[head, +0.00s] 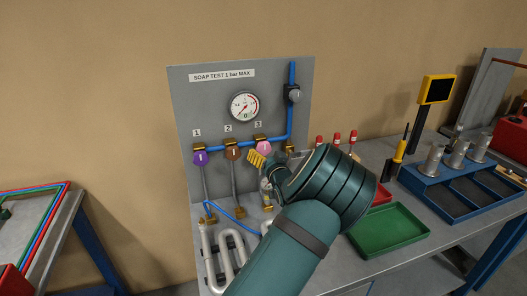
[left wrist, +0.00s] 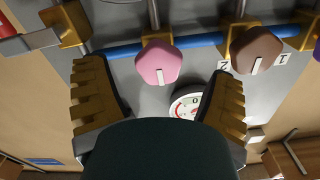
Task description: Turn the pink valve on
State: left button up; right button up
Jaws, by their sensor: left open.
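The pink valve (head: 263,147) is a pink knob under label 3 on the grey panel (head: 185,100), at the right of the row. In the left wrist view, which is upside down, the pink valve (left wrist: 158,63) has a white mark pointing to the picture's bottom, towards the gauge. My left gripper (head: 262,168) is open and empty, with its yellow ribbed fingers just below and in front of the valve. In the left wrist view the knob shows between the spread fingers, with visible room on both sides. Contact is not visible. My right gripper is not in view.
A brown valve (head: 233,153) and a purple valve (head: 200,158) sit left of the pink one on the blue pipe (head: 290,117). The pressure gauge (head: 244,107) is above. A green tray (head: 390,231) and a blue rack (head: 449,192) stand on the bench at right.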

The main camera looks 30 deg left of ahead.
aim_at(264, 152)
pick_arm(q)
jog(key=shift+x, duration=1.85)
jog(key=c, duration=1.2)
jog(key=shift+f, duration=0.1)
